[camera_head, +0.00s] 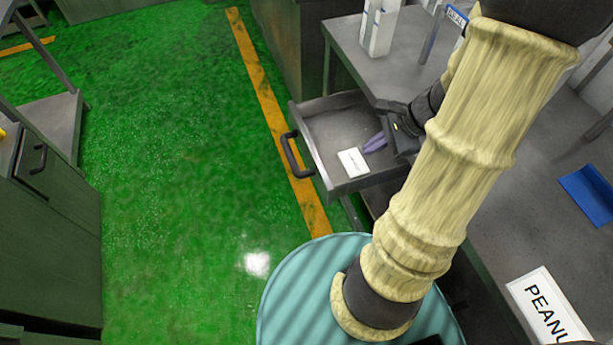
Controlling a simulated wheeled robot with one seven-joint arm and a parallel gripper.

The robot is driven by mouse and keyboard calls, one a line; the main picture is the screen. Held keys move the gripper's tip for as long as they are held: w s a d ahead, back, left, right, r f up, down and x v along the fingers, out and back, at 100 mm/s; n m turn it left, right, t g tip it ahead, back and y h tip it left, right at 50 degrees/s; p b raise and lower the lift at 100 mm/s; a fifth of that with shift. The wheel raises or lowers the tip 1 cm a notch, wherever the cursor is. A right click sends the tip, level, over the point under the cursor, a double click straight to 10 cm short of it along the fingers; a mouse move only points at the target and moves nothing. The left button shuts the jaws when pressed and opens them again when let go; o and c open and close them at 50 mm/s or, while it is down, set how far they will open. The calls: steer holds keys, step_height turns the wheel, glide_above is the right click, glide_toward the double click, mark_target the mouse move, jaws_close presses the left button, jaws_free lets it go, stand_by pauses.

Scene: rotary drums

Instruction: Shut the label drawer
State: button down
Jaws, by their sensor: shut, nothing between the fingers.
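The label drawer (335,127) is a grey metal drawer that stands open, pulled out to the left from under the grey worktable. Its dark handle (291,155) is on the left-facing front. A small white label card (353,161) lies inside on the drawer floor. My gripper (375,143) shows purplish fingers that are shut and empty. It appears over the drawer's inside, just right of the card; I cannot tell how high it is above the floor. My arm hides part of the drawer's right rear side.
The worktable (380,70) bears a white box (379,28) at the back, a blue item (590,193) at right and a white sign (548,308) reading "PEANU". A green cabinet (55,210) stands far left. Green floor with a yellow line (262,85) lies clear between.

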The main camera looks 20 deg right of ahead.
steer(key=a+r+n+h, duration=0.1)
steer(key=a+n+h, duration=0.1)
steer(key=a+n, duration=0.4)
steer(key=s+a+r+n+h, duration=0.1)
steer(key=a+r+n+h, duration=0.1)
steer(key=a+n, duration=0.5)
steer(key=n+h, duration=0.1)
steer(key=n, duration=0.4)
steer(key=shift+n+g+h, duration=0.3)
steer(key=shift+s, duration=0.1)
